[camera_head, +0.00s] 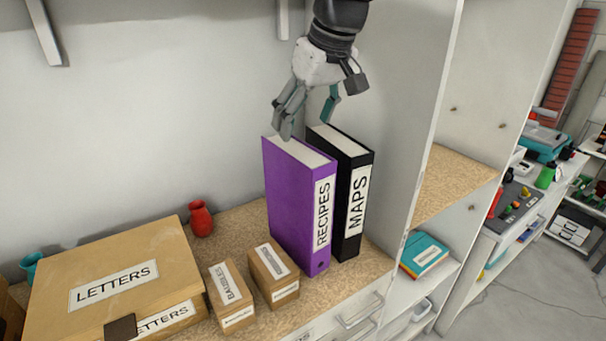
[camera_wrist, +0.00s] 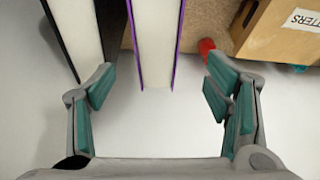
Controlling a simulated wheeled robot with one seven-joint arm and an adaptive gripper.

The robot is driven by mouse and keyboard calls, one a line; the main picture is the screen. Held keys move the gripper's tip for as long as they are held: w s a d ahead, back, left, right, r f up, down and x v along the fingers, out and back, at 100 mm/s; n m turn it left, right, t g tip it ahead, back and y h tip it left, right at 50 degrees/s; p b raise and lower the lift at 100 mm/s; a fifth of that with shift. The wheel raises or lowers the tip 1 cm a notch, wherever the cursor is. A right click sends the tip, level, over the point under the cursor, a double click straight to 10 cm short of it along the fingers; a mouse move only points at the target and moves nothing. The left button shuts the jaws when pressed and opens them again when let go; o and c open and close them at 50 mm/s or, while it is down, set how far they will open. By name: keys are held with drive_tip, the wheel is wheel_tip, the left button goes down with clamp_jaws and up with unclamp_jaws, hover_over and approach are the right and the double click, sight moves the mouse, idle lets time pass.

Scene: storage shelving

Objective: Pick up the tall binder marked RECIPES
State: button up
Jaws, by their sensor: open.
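The tall purple binder marked RECIPES (camera_head: 294,205) stands upright on the shelf. A black binder marked MAPS (camera_head: 353,200) stands close on its right. My gripper (camera_head: 308,122) is open above the back of the binders, its fingers pointing down. In the wrist view the RECIPES binder's top (camera_wrist: 158,40) lies between the two fingers of my gripper (camera_wrist: 160,95), nearer the left finger. The MAPS binder (camera_wrist: 75,35) is by the left finger there. I cannot tell how high the fingertips are above the purple binder's top.
A LETTERS box (camera_head: 120,270), two small cardboard boxes (camera_head: 232,295) (camera_head: 272,272) and a red vase (camera_head: 201,219) stand left of the binders. A white side panel (camera_head: 405,120) rises to the right. The wall is close behind. Some shelf is free between the vase and the purple binder.

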sight(296, 149)
drive_tip(key=x, duration=1.1)
drive_tip(key=p+x, duration=0.1)
drive_tip(key=shift+w+f, duration=0.25)
drive_tip(key=shift+w, duration=0.1)
drive_tip(key=shift+f, duration=0.25)
drive_tip(key=shift+r, duration=0.1)
clamp_jaws()
